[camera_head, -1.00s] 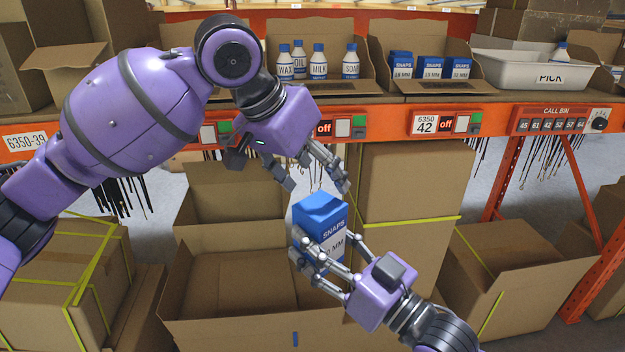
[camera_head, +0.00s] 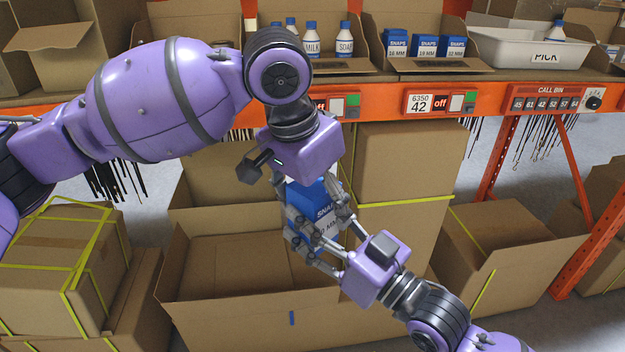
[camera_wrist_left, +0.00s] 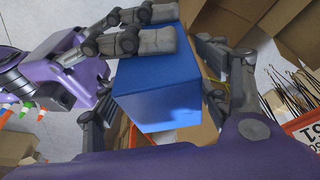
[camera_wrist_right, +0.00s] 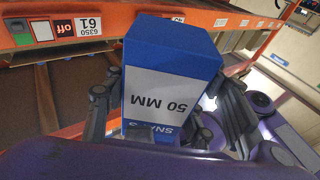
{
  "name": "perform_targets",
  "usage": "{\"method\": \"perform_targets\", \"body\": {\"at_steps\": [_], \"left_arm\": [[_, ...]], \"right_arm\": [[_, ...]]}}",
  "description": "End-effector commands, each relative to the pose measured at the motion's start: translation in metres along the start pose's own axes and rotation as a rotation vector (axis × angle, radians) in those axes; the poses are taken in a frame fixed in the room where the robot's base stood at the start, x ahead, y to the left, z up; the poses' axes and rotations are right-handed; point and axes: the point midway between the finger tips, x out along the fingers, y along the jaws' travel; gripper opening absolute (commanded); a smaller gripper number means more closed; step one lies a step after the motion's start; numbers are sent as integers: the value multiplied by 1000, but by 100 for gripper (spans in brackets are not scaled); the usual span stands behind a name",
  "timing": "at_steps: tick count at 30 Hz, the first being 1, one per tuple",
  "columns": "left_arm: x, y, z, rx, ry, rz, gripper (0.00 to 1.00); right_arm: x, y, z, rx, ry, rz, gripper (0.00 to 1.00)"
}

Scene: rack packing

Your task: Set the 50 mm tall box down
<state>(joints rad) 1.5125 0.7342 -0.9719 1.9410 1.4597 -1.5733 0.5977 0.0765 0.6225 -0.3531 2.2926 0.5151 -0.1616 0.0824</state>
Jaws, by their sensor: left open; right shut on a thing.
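The 50 mm box (camera_head: 322,228) is blue with a white label and is held in the air above an open carton. Its "50 MM" label shows in the right wrist view (camera_wrist_right: 165,92). My right gripper (camera_head: 318,252) is shut on it from below right. My left gripper (camera_head: 312,205) is open, with its fingers around the upper part of the box. In the left wrist view the blue box (camera_wrist_left: 160,95) lies between the left fingers; whether they touch it I cannot tell.
The open carton (camera_head: 175,265) stands below the grippers, its visible floor empty. A tall carton stack (camera_head: 400,180) stands close at the right. Behind is an orange shelf rail (camera_head: 385,104) with bottles, small blue boxes (camera_head: 425,46) and a white pick tray (camera_head: 530,50).

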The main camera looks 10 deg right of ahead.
Motion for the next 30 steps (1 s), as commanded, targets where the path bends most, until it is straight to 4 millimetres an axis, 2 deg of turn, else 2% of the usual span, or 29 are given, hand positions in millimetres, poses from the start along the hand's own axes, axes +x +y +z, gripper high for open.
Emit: {"method": "perform_targets", "body": {"at_steps": [6, 17, 30], "left_arm": [[21, 0, 0, -1, 1, -1, 69], [25, 0, -1, 0, 2, -1, 68], [25, 1, 0, 1, 2, 2, 10]], "right_arm": [[0, 0, -2, -1, 4, -1, 25], [0, 0, -2, -1, 4, -1, 25], [0, 0, -2, -1, 4, -1, 25]]}}
